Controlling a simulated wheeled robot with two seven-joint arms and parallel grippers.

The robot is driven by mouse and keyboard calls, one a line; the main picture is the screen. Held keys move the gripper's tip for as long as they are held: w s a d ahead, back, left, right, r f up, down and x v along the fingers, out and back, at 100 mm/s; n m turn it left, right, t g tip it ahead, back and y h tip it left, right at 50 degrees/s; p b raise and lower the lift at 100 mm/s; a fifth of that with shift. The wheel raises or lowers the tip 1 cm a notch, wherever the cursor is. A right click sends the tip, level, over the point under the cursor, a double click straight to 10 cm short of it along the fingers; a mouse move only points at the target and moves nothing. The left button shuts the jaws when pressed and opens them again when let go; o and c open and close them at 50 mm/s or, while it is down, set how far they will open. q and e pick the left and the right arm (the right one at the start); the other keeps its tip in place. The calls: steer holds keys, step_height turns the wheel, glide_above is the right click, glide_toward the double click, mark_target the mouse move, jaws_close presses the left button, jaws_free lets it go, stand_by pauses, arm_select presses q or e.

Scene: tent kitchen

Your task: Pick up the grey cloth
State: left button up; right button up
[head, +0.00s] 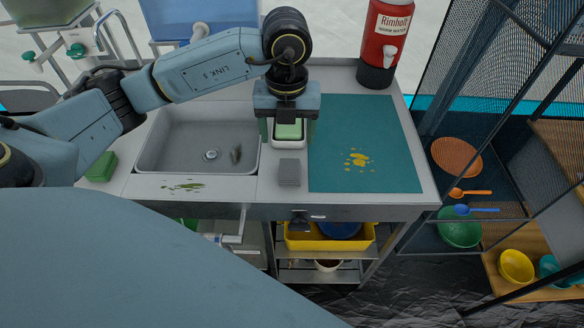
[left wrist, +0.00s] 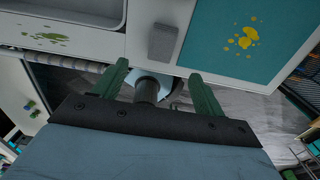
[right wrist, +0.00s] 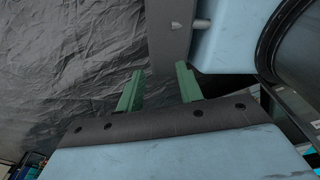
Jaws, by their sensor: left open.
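The grey cloth (head: 289,172) is a small folded rectangle lying flat on the metal counter, between the sink and the teal mat. It also shows in the left wrist view (left wrist: 163,42), just beyond my left fingertips. My left gripper (head: 289,132) is open and empty, pointing down above the counter, behind the cloth in the head view. My right gripper (right wrist: 160,72) shows only in its own wrist view; its fingers are apart with nothing between them, away from the cloth.
A white dish with a green sponge (head: 288,131) appears between my left fingers. The sink (head: 180,150) is left of the cloth, and the teal mat (head: 390,130) with yellow spots is right. A red water dispenser (head: 385,45) stands at the back. Another green sponge (head: 102,166) lies far left.

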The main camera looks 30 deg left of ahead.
arm_select(q)
glide_above(290, 167)
steer(key=f, duration=0.6)
steer(key=shift+s+a, duration=0.1)
steer(key=shift+s, duration=0.2)
steer(key=shift+f, duration=0.55)
steer(key=f, duration=0.3)
steer(key=f+b, duration=0.1)
steer(key=shift+w+f, duration=0.3)
steer(key=c, duration=1.1)
steer(key=shift+o, duration=0.2)
step_height(290, 167, up, 9)
steer(key=shift+p, duration=0.5)
steer(key=shift+r, duration=0.55)
steer(key=o, duration=0.4)
steer(key=c, duration=0.3)
arm_select(e)
steer(key=shift+d, duration=0.1)
